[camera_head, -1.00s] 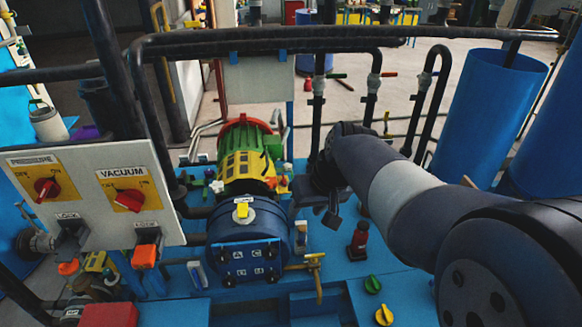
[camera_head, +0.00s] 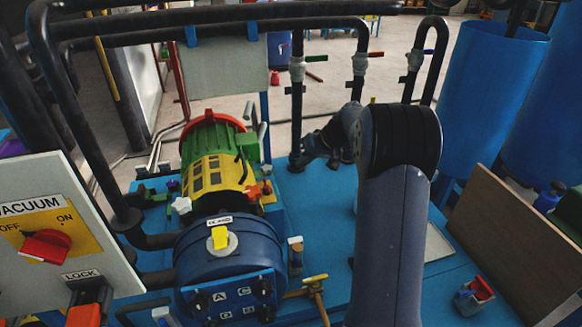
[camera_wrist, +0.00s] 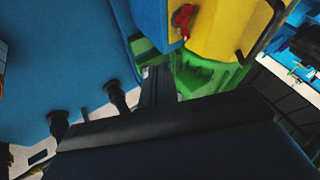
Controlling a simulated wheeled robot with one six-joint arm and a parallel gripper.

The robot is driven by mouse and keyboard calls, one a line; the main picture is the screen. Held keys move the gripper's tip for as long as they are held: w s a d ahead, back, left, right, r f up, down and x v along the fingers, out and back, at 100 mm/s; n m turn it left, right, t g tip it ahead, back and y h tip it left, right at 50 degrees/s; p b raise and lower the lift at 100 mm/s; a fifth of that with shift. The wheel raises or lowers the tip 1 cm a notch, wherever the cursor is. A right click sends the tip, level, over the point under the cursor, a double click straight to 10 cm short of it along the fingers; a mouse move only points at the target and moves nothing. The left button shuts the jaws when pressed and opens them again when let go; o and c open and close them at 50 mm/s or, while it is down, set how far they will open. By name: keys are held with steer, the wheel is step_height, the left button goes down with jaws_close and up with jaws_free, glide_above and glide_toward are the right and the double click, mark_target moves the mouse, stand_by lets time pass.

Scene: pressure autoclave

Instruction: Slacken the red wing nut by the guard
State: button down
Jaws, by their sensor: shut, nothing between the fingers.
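In the wrist view the red wing nut (camera_wrist: 183,20) sits on the face of the yellow guard (camera_wrist: 222,25), near its left edge. My gripper (camera_wrist: 157,82) shows there as dark, narrow fingers, shut and empty, below the wing nut and apart from it in the picture. In the head view the yellow guard (camera_head: 216,178) covers the middle of the machine, with small red-orange parts (camera_head: 254,191) at its right side. I cannot tell which of these is the wing nut. My gripper's fingertips are not clear in that view.
A green and red motor (camera_head: 208,135) stands behind the guard, and a blue drum (camera_head: 222,258) in front. Black pipes (camera_head: 215,28) cross above. A white control panel (camera_head: 45,235) is at left. The blue deck (camera_head: 318,205) right of the machine is partly bare. A brown board (camera_head: 510,240) leans at right.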

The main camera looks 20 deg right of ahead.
mark_target(266, 187)
steer(key=x, duration=0.3)
steer(key=a+x, duration=0.1)
steer(key=x, duration=0.2)
steer(key=a+r+p+x, duration=0.1)
steer(key=x, duration=0.2)
steer(key=shift+s+a+f, duration=0.1)
steer(key=shift+a+f, duration=0.2)
steer(key=shift+a, duration=0.7)
steer(key=shift+f, duration=0.15)
